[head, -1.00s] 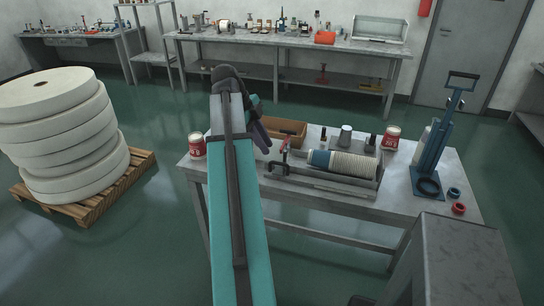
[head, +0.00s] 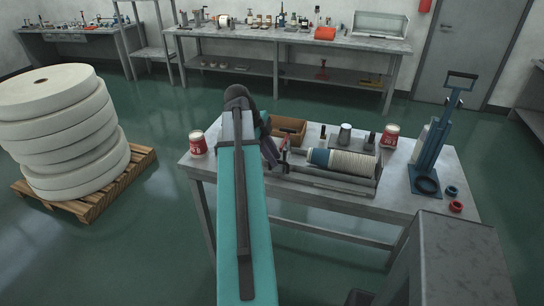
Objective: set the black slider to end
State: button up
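A long metal trough (head: 322,188) on the near workbench holds a stack of pale cups (head: 352,164) lying on its side, with a blue section (head: 319,157) at its left end. A small red-topped part (head: 284,143) stands at the trough's left end. I cannot make out the black slider for certain; the trough's left end is partly covered by my gripper. My gripper (head: 270,152) shows as dark parts just left of this end, mostly hidden by my teal arm. I cannot tell whether it touches anything or how its fingers stand.
A brown box (head: 289,130) sits behind the trough. Red-and-white cans stand at the bench's left (head: 198,143) and behind the trough's right end (head: 391,134). A blue press (head: 432,155) stands at the right, beside small blue (head: 451,191) and red (head: 456,206) rings. The bench's front strip is clear.

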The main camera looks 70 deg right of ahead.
grip_shut()
jog(key=shift+s+b, duration=0.2)
jog(key=shift+b, duration=0.2)
grip_release()
jog(key=shift+w+r, duration=0.1)
jog(key=shift+r, duration=0.05)
jog(key=b+v, duration=0.3)
jog(key=v, duration=1)
jog(key=shift+r, duration=0.2)
